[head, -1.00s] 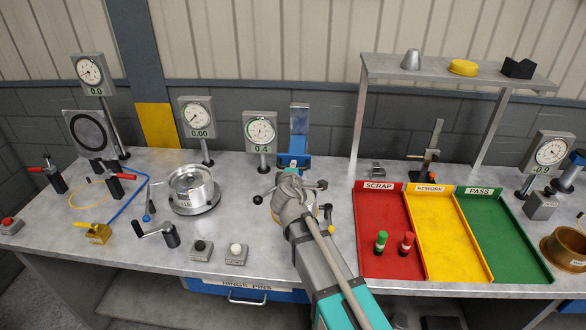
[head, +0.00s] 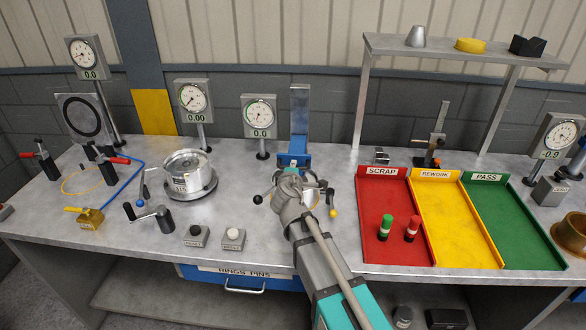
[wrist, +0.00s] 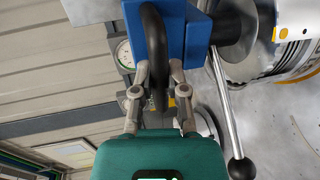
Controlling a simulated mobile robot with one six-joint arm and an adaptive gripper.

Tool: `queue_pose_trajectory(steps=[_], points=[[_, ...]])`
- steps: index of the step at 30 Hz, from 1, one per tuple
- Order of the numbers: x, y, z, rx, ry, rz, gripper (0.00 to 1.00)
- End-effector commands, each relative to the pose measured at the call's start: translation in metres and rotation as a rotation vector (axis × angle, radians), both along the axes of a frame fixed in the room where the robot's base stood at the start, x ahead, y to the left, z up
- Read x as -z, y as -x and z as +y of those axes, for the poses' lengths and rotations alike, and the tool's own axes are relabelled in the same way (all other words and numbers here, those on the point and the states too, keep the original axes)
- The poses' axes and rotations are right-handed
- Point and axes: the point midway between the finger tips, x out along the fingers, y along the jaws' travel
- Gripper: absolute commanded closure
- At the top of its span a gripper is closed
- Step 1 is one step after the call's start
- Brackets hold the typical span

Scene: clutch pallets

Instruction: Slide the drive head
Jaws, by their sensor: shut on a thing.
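The drive head appears to be the blue block (head: 294,160) low on an upright slide column (head: 300,110) at the back of the bench. In the wrist view the blue block (wrist: 188,38) fills the top middle, with a dark curved handle (wrist: 154,45) beside it. My gripper (wrist: 157,78) is shut on this handle, one finger on each side. In the head view my gripper (head: 287,185) covers most of the handle and the parts below the block.
A silver lever with a black knob (wrist: 240,168) sits close by my gripper. A dial gauge (head: 259,116) reading 0.0 stands left of the column. Red, yellow and green trays (head: 435,258) lie to the right. A chrome drum (head: 186,172) stands left.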

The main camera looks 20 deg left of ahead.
Motion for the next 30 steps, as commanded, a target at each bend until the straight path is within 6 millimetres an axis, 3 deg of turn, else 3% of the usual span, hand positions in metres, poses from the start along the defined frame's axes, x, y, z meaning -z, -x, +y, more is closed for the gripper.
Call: queue_pose_trajectory(steps=[8,9,14,30], points=[[0.0002,0.0006,-0.0007,0.001,-0.001,0.002,1.0],[0.0002,0.0006,-0.0007,0.001,-0.001,0.002,0.74],[0.0001,0.0004,-0.0006,0.001,-0.001,0.002,0.46],[-0.0006,-0.0001,-0.0007,0.001,-0.001,0.001,0.46]])
